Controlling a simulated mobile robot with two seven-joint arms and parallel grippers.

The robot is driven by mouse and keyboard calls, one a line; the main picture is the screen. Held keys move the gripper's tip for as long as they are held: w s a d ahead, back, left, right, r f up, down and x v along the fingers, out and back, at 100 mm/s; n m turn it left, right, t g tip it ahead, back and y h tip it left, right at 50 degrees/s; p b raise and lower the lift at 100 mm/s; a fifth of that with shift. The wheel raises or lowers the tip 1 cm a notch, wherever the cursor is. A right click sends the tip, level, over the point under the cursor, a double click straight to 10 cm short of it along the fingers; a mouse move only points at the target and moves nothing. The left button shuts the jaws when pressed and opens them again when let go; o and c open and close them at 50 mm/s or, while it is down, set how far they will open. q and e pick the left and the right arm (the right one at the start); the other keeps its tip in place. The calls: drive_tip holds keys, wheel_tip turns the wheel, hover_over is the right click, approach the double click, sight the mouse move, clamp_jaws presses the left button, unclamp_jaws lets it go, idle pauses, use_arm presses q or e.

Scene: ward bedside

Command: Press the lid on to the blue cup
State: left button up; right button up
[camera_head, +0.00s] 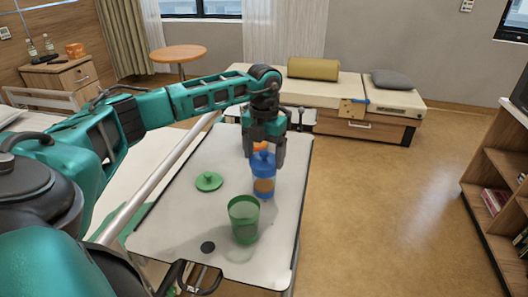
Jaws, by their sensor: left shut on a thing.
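The blue cup (263,187) stands upright on the overbed table, with something orange-brown showing through its wall. A blue lid (262,160) with an orange top part is at the cup's mouth; I cannot tell whether it is fully seated. My left gripper (264,150) points down over the cup and is shut on the lid's top, with a dark finger on each side. The fingers hide part of the lid. My right gripper is not in view.
A green cup (244,218) without a lid stands in front of the blue cup. A green lid (209,181) lies to the left on the overbed table (180,215). A dark round spot (208,247) is near the front edge. The table's back left is clear.

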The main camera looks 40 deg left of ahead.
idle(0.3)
use_arm(q)
drive_tip(key=o, duration=0.8)
drive_tip(key=shift+o, duration=0.2)
drive_tip(key=shift+r+p, duration=1.95)
drive_tip(key=shift+r, duration=1.6)
clamp_jaws()
